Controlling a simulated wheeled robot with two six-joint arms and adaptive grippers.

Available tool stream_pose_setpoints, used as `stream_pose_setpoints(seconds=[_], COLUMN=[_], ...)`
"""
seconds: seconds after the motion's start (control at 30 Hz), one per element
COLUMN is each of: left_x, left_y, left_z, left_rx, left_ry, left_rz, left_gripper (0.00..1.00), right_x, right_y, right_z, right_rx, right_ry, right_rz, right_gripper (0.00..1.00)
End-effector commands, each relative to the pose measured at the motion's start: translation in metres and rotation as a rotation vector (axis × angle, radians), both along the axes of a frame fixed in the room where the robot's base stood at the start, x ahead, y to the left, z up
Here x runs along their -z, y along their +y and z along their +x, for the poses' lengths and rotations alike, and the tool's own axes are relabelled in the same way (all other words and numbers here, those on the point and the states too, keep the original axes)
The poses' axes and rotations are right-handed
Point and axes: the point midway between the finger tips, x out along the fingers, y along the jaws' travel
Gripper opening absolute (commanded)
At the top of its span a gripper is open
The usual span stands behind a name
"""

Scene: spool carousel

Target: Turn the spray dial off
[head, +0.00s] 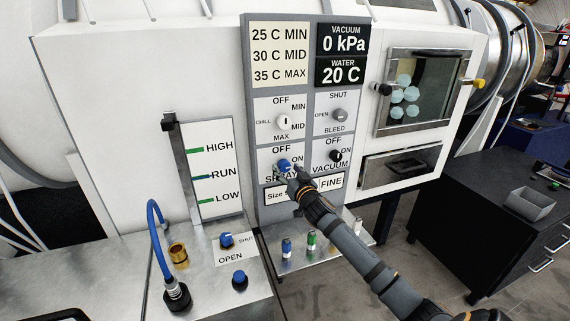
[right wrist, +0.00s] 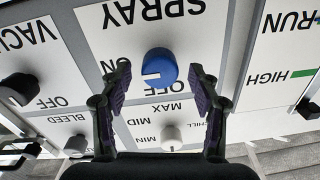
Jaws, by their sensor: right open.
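The blue spray dial (head: 284,164) sits on the SPRAY panel of the white cabinet, below the chill dial. In the right wrist view the dial (right wrist: 160,65) shows from close up, upside down, with a white mark on the side toward the ON label. My right gripper (head: 289,171) is at the dial and open. In the right wrist view its two fingers (right wrist: 160,80) stand on either side of the dial, with a visible gap on each side. The head view partly hides the SPRAY label behind the gripper. My left gripper is not in view.
The white chill dial (head: 284,121), grey bleed dial (head: 339,115) and black vacuum dial (head: 336,155) are close by. Below, a metal shelf (head: 325,245) holds several small coloured parts. A blue hose (head: 154,225) stands at left. A grey bin (head: 530,204) sits on the black cabinet at right.

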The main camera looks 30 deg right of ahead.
Motion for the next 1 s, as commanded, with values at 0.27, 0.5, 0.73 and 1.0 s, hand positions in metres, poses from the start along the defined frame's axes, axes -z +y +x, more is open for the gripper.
stream_pose_setpoints(seconds=[0.27, 0.5, 0.73, 1.0], left_x=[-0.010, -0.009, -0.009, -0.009], left_y=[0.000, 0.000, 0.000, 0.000], left_z=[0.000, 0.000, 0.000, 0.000], left_rx=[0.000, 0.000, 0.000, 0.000], left_ry=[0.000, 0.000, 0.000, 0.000], left_rz=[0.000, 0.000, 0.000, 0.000], left_gripper=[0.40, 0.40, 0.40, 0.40], right_x=[-0.001, 0.001, 0.001, 0.001], right_y=[-0.005, -0.005, -0.006, -0.006], right_z=[0.023, 0.024, 0.024, 0.023], right_rx=[0.001, 0.001, 0.001, 0.001], right_ry=[0.001, 0.002, 0.002, 0.002], right_rz=[-0.002, -0.003, -0.003, -0.004], right_gripper=[0.62, 0.62, 0.31, 0.07])
